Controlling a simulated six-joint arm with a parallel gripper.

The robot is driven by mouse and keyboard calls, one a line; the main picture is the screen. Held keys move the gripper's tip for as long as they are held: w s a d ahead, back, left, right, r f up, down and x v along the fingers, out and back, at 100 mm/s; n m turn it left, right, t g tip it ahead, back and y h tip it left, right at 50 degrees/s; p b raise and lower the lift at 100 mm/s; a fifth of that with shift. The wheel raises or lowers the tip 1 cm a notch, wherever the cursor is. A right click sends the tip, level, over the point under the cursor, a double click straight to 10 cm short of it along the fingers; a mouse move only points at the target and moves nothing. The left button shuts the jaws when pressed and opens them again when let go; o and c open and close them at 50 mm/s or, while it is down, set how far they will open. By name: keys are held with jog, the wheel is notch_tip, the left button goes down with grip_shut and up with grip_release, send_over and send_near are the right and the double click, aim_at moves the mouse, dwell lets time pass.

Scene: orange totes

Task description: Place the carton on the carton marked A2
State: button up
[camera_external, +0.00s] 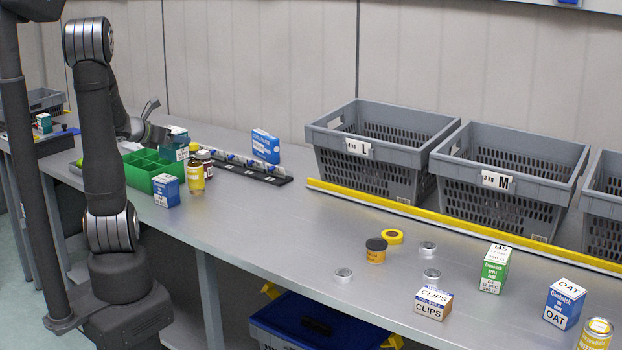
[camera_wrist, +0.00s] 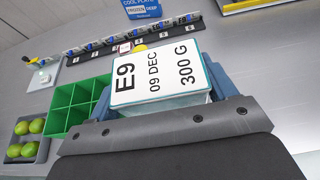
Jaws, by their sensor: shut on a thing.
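My gripper (camera_wrist: 160,95) is shut on a white and teal carton (camera_wrist: 155,72), its fingers on either side. The carton's face toward the wrist camera reads E9, 09 DEC, 300 G. In the external view my gripper (camera_external: 158,136) holds the carton (camera_external: 174,146) by the green divided bin. I cannot read A2 on any carton. A blue and white carton (camera_external: 166,190) stands in front of the bin. A green and white carton (camera_external: 494,270) has a top mark that looks like B5. The tops of the CLIPS carton (camera_external: 433,303) and OAT carton (camera_external: 564,304) show no A2.
The green bin (camera_wrist: 62,118) adjoins a tray of green fruit (camera_wrist: 28,138). Jars (camera_external: 196,178) stand near the bin. A black rail (camera_external: 262,177) and blue carton (camera_external: 265,146) lie behind. Grey crates (camera_external: 375,150) stand behind a yellow strip (camera_external: 450,222).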

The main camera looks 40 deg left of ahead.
jog(key=shift+s+a+f, duration=0.1)
jog(key=shift+a+f, duration=0.8)
jog(key=shift+f, duration=0.3)
jog(key=shift+s+a+f, duration=0.1)
jog(key=shift+a+f, duration=0.8)
jog(key=shift+f, duration=0.35)
jog(key=shift+a+f, duration=0.9)
jog(key=shift+f, duration=0.3)
jog(key=o, duration=1.1)
jog(key=shift+f, duration=0.15)
jog(key=shift+s+r, duration=0.15)
jog(key=shift+r, duration=0.1)
jog(key=v, duration=1.1)
jog(key=shift+s+r, duration=0.1)
jog(key=shift+s, duration=0.25)
jog(key=shift+w, duration=0.15)
